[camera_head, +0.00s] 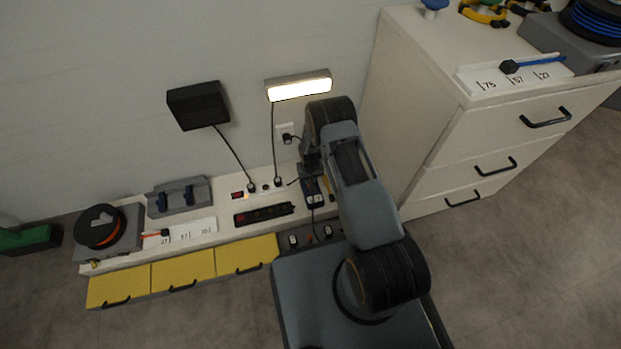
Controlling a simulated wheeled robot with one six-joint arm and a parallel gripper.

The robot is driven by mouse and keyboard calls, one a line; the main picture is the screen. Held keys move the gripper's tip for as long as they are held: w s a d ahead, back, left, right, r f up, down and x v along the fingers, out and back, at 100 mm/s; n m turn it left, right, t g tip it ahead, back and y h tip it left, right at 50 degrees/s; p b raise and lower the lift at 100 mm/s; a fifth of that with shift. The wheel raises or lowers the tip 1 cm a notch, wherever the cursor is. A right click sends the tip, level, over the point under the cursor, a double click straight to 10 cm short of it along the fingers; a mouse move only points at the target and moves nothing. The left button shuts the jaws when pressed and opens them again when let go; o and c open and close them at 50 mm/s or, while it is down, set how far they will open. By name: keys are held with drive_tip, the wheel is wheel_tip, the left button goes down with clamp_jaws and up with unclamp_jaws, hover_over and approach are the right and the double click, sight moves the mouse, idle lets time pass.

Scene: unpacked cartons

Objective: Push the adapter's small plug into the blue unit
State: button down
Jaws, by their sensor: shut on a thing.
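My gripper (310,172) points down at the back of the white bench, right of the lamp cords. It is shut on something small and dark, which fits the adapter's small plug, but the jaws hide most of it. The blue unit (311,187) stands on the bench just below and in front of the jaws, partly covered by my arm. I cannot tell whether the plug touches it. A black adapter (287,138) sits in the wall socket, with a short dark lead running toward my gripper.
A lit lamp (299,87) and a dark panel (198,105) hang on the wall, their cords running down to the bench. A black power strip (263,215) lies left of the blue unit. A tall white drawer cabinet (440,120) stands close on the right. Yellow drawers (183,270) line the bench front.

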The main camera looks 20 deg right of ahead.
drive_tip(key=shift+f, duration=0.2)
drive_tip(key=c, duration=0.9)
unclamp_jaws()
drive_tip(key=shift+c, duration=0.2)
drive_tip(key=shift+r, duration=0.1)
wheel_tip(320, 180, up, 14)
drive_tip(key=p, duration=0.5)
drive_tip(key=shift+f, duration=0.2)
